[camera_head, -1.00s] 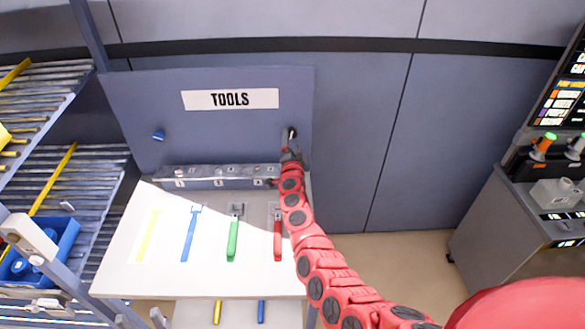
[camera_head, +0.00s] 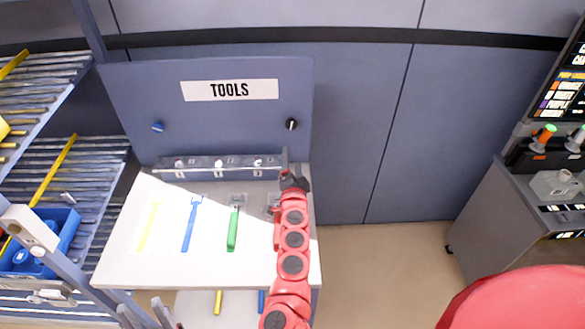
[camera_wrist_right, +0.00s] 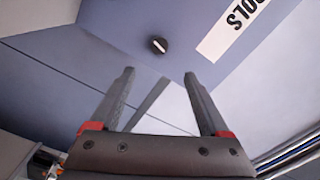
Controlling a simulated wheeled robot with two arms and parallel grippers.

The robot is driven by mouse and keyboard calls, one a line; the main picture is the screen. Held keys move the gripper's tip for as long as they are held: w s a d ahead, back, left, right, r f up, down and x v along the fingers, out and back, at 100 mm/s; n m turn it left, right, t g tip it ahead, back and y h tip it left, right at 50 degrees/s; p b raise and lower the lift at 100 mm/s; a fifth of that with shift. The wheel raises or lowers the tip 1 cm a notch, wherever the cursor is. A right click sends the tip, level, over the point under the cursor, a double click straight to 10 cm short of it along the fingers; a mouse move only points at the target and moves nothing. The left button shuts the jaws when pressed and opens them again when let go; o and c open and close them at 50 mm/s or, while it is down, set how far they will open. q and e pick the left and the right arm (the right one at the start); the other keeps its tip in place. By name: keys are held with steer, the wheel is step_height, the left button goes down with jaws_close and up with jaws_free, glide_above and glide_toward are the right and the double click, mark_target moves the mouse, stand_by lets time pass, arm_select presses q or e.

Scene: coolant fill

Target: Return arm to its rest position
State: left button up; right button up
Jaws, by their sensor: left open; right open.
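My right gripper (camera_head: 287,162) is at the end of the red arm, over the back right of the tool table. It is below the black knob (camera_head: 291,124) on the upright panel and clear of it. In the right wrist view its two fingers (camera_wrist_right: 158,74) are spread and empty, with the black knob (camera_wrist_right: 158,45) beyond them. The fingers of my left gripper (camera_head: 141,308) show at the bottom edge, apart and empty, in front of the table. The red arm partly hides the red tool (camera_head: 277,232).
The panel carries a TOOLS sign (camera_head: 230,90) and a blue knob (camera_head: 158,126). A rail block (camera_head: 215,166) lines the table's back. A blue tool (camera_head: 191,225) and green tool (camera_head: 233,230) lie on the table (camera_head: 120,262). A rack holds a blue bin (camera_head: 62,238).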

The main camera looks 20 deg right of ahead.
steer(key=shift+s+a, duration=0.15)
steer(key=shift+s, duration=0.5)
